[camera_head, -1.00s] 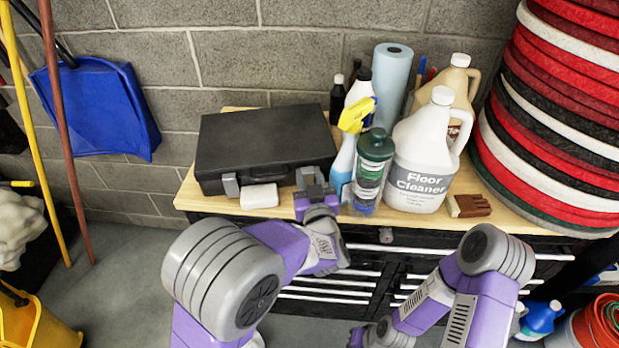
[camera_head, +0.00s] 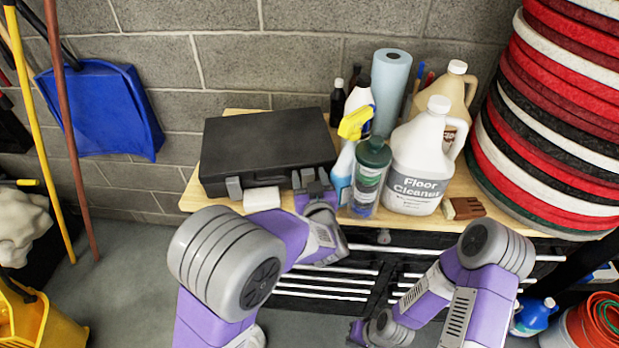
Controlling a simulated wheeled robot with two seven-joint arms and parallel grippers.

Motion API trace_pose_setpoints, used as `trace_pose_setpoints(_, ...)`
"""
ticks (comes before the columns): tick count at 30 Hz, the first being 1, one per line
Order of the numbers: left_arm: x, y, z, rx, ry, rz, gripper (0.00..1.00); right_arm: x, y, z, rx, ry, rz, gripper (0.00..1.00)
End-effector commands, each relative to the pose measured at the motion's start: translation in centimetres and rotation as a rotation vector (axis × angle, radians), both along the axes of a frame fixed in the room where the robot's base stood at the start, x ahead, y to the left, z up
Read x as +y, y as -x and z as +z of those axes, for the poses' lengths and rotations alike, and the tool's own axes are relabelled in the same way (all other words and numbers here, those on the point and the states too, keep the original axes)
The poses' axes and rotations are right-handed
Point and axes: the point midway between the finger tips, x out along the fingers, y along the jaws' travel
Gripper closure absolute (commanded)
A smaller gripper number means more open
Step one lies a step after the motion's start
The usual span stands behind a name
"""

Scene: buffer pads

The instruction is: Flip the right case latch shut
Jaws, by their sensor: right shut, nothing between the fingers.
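The black case (camera_head: 265,144) lies closed on the wooden bench top at the left. Its left latch (camera_head: 234,188) shows as a grey tab on the front face. My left gripper (camera_head: 312,181) is at the right part of the case front, close against it. It hides the right latch, so I cannot see the latch's position or whether the fingers touch it. The gap between the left fingers is too small to judge. My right gripper (camera_head: 358,334) is low at the bottom of the view, away from the case, shut and empty.
A white block (camera_head: 262,200) lies before the case. Close right of my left gripper stand a spray bottle (camera_head: 344,165), a green-capped canister (camera_head: 370,178) and a floor cleaner jug (camera_head: 417,160). A brush (camera_head: 464,208) lies at the bench's front edge.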

Motion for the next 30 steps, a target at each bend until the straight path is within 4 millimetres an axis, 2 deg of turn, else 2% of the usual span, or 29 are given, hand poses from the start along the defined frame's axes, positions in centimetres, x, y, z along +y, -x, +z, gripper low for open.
trace_pose_setpoints(10,-0.2,0.4,0.1,0.001,0.000,-0.002,0.38,0.0,0.0,0.1,0.000,0.000,0.000,1.00)
trace_pose_setpoints(21,-1.7,5.9,0.8,0.001,0.001,-0.003,0.38,0.0,0.0,1.0,0.000,0.000,0.000,1.00)
trace_pose_setpoints(25,-1.9,7.0,1.0,0.001,0.000,-0.002,0.38,0.0,0.0,1.1,0.000,0.000,0.000,1.00)
trace_pose_setpoints(30,-2.0,7.3,1.0,0.000,0.001,0.000,0.38,0.0,0.0,1.1,0.000,0.000,0.000,1.00)
